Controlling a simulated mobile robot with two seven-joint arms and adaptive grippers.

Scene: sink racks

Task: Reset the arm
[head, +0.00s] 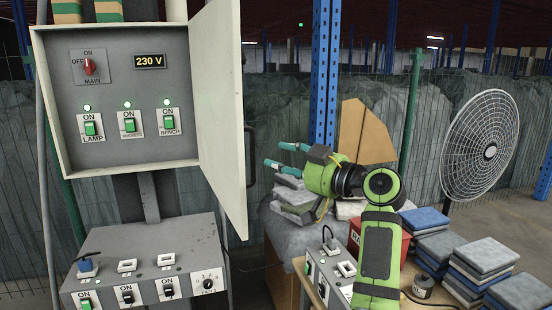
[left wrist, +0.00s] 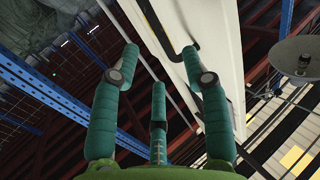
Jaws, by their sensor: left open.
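My left arm (head: 378,245) is green and black and rises from the bottom of the head view, bending left at its elbow. My left gripper (head: 275,154) has teal fingers that point left, toward the open cabinet door (head: 221,110). The fingertips show a small gap to the right of the door's dark handle (head: 250,155). In the left wrist view the fingers (left wrist: 160,62) are spread apart with nothing between them. The pale door panel (left wrist: 185,50) and its black handle (left wrist: 183,55) show beyond them. My right gripper is in neither view.
The electrical cabinet (head: 125,130) has a red main switch, a 230 V display and three green switches. A grey switch box (head: 150,255) is below it. A blue post (head: 324,75) rises behind.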

